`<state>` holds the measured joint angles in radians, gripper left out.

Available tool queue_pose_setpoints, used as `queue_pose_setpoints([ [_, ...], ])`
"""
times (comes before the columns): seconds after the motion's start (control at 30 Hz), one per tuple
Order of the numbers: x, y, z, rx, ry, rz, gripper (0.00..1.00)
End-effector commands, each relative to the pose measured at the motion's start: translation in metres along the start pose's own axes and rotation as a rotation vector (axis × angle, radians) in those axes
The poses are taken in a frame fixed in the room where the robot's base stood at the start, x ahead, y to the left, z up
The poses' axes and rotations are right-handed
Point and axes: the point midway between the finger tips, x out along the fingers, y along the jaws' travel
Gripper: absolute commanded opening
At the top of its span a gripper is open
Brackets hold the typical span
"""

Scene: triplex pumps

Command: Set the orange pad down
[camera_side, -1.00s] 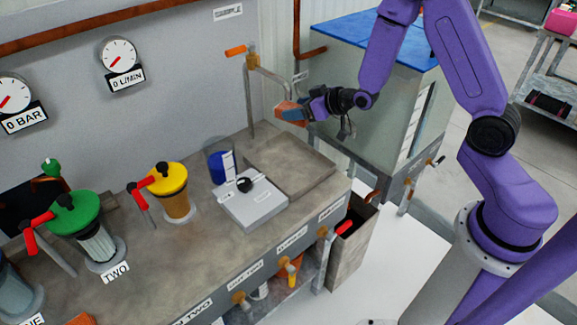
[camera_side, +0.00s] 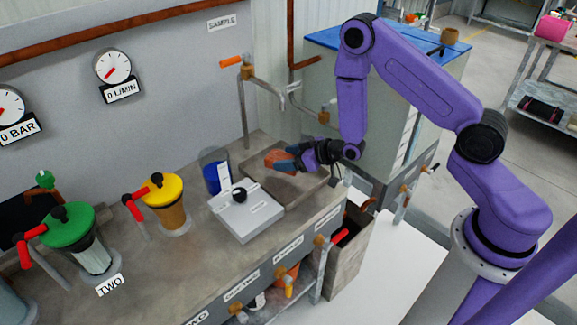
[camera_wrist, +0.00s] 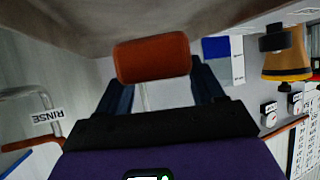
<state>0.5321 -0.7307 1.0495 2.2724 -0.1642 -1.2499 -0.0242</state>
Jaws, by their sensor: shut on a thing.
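The orange pad (camera_side: 279,158) is held in my gripper (camera_side: 285,162), low over the shallow tray (camera_side: 310,187) set in the bench. In the wrist view the pad (camera_wrist: 152,58) sits between the two dark blue fingers (camera_wrist: 160,85), which are shut on it. The bench surface is close beyond the pad in that view. Whether the pad touches the tray cannot be told.
A clear container with blue in it (camera_side: 214,172) and a white box with a black knob (camera_side: 246,210) stand left of the tray. The sample tap (camera_side: 262,80) rises behind it. A yellow-topped pump (camera_side: 166,200) and a green-topped pump (camera_side: 75,232) stand further left.

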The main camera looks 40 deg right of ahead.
Motion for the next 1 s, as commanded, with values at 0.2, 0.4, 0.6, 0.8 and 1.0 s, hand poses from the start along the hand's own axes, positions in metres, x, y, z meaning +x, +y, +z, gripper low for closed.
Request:
queue_pose_setpoints([
  [0.2,0.011,0.000,0.022,0.000,-0.002,0.000,0.38],
  [0.4,0.015,0.000,0.027,-0.001,0.001,0.000,0.38],
  [0.6,0.015,0.000,0.027,0.000,0.001,0.000,0.38],
  [0.8,0.016,0.000,0.030,0.000,-0.001,0.000,0.87],
  [1.0,0.016,0.000,0.030,0.000,0.000,0.000,0.93],
])
